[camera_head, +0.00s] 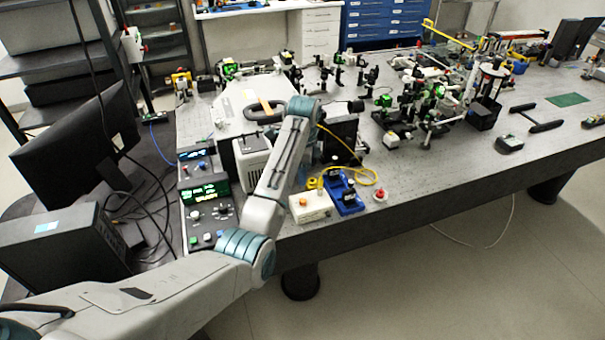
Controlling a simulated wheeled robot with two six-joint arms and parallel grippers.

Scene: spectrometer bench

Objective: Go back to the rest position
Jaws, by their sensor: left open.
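My left arm comes in from the lower left and reaches over the near edge of the bench. Its forearm rises to a teal-banded wrist. My left gripper (352,106) is small and dark at the far end of this arm, over the bench beside a black upright box (342,138). It is open, and I see nothing held in it. The gap between its fingers is too small to make out clearly. My right gripper and right arm are not in view.
The optical bench (455,165) carries several dark optical mounts (410,95). Near my forearm are a control panel (207,192), a white box (310,206), a blue base (344,192) and a yellow cable (352,153). A monitor (75,150) stands at left. The floor in front is clear.

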